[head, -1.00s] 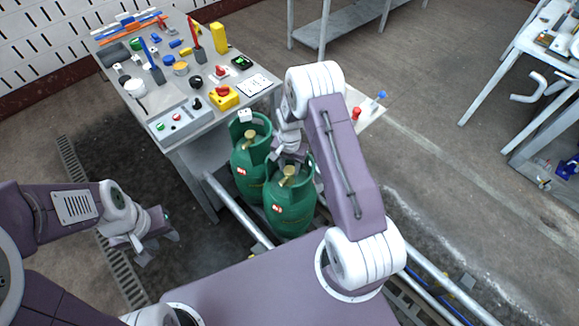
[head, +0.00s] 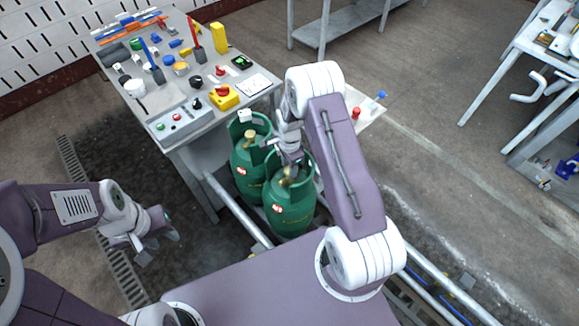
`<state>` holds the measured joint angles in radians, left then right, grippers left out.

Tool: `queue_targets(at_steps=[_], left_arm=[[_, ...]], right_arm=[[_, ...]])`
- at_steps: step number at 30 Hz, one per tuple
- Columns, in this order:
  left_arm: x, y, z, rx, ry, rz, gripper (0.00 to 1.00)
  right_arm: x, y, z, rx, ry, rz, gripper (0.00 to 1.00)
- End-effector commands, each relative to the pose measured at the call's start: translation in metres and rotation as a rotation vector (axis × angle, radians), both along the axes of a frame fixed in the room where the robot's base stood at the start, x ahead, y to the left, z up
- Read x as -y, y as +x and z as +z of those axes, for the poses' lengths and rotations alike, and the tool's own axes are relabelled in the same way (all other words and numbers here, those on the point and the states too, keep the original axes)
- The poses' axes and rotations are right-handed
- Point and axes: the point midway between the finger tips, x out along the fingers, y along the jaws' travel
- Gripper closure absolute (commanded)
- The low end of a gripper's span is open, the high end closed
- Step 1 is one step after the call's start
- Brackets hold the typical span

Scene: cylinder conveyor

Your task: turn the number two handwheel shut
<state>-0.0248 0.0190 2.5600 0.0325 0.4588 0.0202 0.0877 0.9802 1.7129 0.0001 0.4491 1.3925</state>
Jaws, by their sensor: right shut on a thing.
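Two green gas cylinders stand side by side below the workbench, a rear one (head: 246,184) and a front one (head: 290,212). Each has a brass valve under an open green collar; the front valve (head: 288,176) shows just below my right gripper. My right gripper (head: 289,160) points down into the front collar and is shut on the handwheel at the top of that valve. The fingers and wrist hide most of the handwheel, and I cannot read a number on it. My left gripper (head: 158,244) is open and empty, low at the left, away from the cylinders.
The grey workbench (head: 185,150) behind the cylinders holds a control box (head: 181,119), a yellow switch box (head: 224,97) and several small items. A metal rail (head: 238,212) runs close by the cylinders. The floor at right is mostly open.

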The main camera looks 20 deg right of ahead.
Motion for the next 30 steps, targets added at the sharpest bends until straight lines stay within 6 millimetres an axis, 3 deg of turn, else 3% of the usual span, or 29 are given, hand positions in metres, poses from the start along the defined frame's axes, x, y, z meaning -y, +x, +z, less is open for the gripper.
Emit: queue_targets(at_steps=[18,19,21,30], left_arm=[[0.0000,0.0000,0.0003,0.000,0.000,0.000,0.64],[0.0000,0.0000,0.0003,0.000,0.000,0.000,0.64],[0.0000,0.0000,0.0002,0.000,0.000,0.000,0.64],[0.0000,0.0000,0.0000,0.000,0.000,0.000,0.64]], right_arm=[[0.0003,0.0013,0.0009,0.004,0.000,-0.040,1.00],[0.0003,0.0013,0.0009,0.004,0.000,-0.040,0.56],[0.0002,0.0012,0.0008,0.004,0.000,-0.039,0.40],[0.0001,0.0006,0.0015,0.002,0.000,-0.037,0.40]])
